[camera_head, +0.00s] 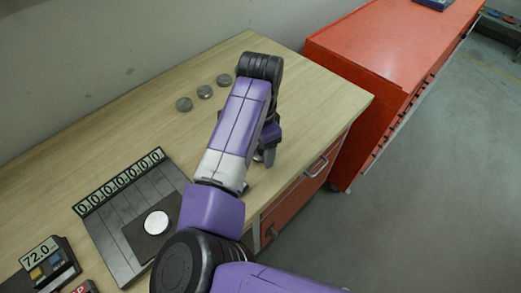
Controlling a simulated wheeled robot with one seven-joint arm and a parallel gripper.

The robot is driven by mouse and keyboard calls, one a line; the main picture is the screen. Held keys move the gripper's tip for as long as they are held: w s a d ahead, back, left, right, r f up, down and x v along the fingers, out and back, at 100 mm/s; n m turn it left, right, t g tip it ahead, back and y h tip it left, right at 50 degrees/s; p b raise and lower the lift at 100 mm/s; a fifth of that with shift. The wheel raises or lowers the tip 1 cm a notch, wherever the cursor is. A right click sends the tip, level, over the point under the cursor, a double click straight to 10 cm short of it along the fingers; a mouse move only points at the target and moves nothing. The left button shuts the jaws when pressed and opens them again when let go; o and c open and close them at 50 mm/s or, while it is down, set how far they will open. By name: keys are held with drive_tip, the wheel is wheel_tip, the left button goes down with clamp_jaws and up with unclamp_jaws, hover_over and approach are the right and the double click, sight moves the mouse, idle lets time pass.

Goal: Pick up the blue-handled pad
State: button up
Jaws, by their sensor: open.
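I cannot make out a blue-handled pad in the head view; my arm covers part of the bench and could hide it. My gripper (264,156) points down over the right part of the wooden bench (315,92), near its front edge. It is partly hidden behind my own forearm. Its jaws are open, and I see nothing held between them. I cannot tell how far above the bench top the fingertips are.
Several grey metal discs (204,92) lie behind my arm. A dark tray with a number display (119,182) holds a pale disc (156,222). A device reading 72.0 (47,266) sits lower left. A red cabinet (385,48) stands right; the bench's right end looks clear.

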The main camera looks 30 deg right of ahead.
drive_tip(key=shift+f, duration=0.1)
drive_tip(key=shift+c, duration=0.5)
clamp_jaws()
wheel_tip(320, 180, up, 20)
drive_tip(key=b, duration=0.1)
drive_tip(key=shift+b, duration=0.4)
